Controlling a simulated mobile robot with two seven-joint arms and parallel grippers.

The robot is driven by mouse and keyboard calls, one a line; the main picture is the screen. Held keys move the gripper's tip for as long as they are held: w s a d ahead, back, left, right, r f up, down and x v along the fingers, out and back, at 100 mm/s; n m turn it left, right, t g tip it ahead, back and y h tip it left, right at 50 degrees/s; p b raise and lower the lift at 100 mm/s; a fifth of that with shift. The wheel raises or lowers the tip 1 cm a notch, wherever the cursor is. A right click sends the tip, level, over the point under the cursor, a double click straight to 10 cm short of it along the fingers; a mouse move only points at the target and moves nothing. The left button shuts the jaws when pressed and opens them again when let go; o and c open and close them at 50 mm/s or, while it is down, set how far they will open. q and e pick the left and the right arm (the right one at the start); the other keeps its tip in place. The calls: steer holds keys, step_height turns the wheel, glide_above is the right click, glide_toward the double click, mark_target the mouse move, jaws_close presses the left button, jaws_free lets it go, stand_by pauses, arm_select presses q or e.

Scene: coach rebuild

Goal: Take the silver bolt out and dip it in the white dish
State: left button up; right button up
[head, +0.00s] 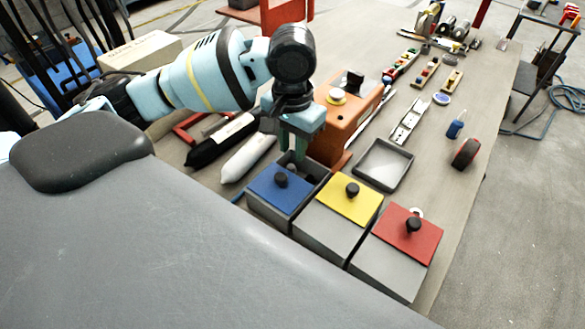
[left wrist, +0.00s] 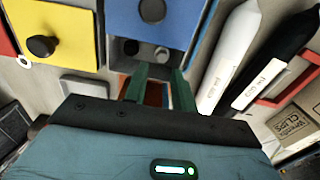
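The box with the blue lid (head: 281,188) is partly uncovered, its lid set toward the near side. My left gripper (head: 293,153) points down at the uncovered far end of this box. In the left wrist view my left gripper (left wrist: 159,75) has its green fingers apart with nothing seen between them. Inside the opening are a dark round piece (left wrist: 131,47) and a greyish piece (left wrist: 161,53), which may be the silver bolt; it is too small to be sure. A shallow pale square dish (head: 384,165) with a dark rim stands right of the gripper and looks empty. My right gripper is out of view.
Boxes with a yellow lid (head: 350,199) and a red lid (head: 407,234) stand beside the blue one. An orange machine (head: 348,115) is close behind the gripper. A white tube (head: 248,157) and a black tube (head: 222,139) lie to its left. A red-and-black roll (head: 465,153) is near the right edge.

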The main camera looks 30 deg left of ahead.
mark_target(292, 165)
arm_select(q)
steer(key=shift+w+a+f+b, duration=0.1)
steer(key=shift+f+b, duration=0.05)
steer(key=shift+f, duration=1.25)
steer(key=shift+w+a+f+b, duration=0.1)
steer(key=shift+f+b, duration=0.05)
steer(key=shift+f, duration=1.25)
jaws_close()
